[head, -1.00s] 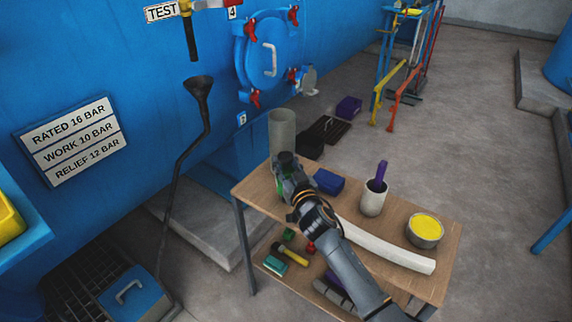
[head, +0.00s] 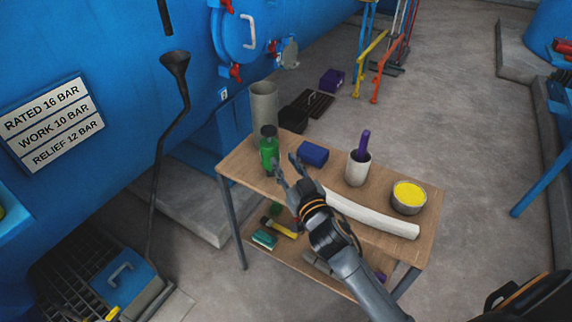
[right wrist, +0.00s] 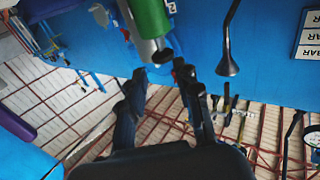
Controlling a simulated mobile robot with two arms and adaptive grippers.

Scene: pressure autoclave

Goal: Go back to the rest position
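My right gripper (head: 286,163) is above the wooden table in the head view. Its fingers are spread with nothing between them. A green bottle (head: 268,153) with a dark cap stands upright at the table's far left corner, just beyond and left of the fingertips. In the right wrist view the open fingers (right wrist: 166,92) show dark, and the green bottle (right wrist: 150,18) shows at the top, beyond them. My left gripper is not in view.
The wooden table (head: 385,205) also holds a blue box (head: 313,153), a cup (head: 357,171) with a purple-handled tool, a yellow-filled bowl (head: 408,196) and a long white curved piece (head: 370,216). A grey cylinder (head: 264,104) stands behind. The blue vessel wall (head: 110,50) is left.

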